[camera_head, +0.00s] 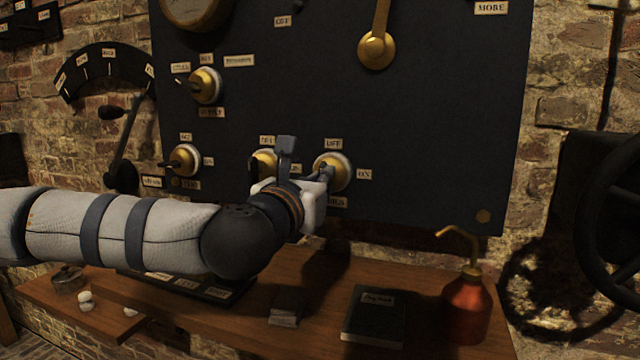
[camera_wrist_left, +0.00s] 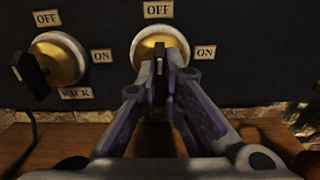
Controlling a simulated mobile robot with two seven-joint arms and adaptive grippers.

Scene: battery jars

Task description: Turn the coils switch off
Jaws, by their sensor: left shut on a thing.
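The coils switch is the rightmost brass rotary switch (camera_head: 338,162) low on the dark panel, with OFF above it, ON to its right and a partly covered name label below. It also shows in the left wrist view (camera_wrist_left: 148,48). My left gripper (camera_head: 326,174) reaches it from the left and front. In the left wrist view its fingertips (camera_wrist_left: 172,62) are closed together in front of the brass face, shut on the switch's dark handle (camera_wrist_left: 159,59). The fingers hide most of the handle, so its exact angle is hard to tell. My right gripper is not in view.
The neighbouring rack switch (camera_wrist_left: 53,62) is close on the left, partly behind my arm in the head view. A wooden shelf (camera_head: 400,344) below holds a dark book (camera_head: 374,318) and a red oil can (camera_head: 467,305). A black wheel (camera_head: 607,215) is at far right.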

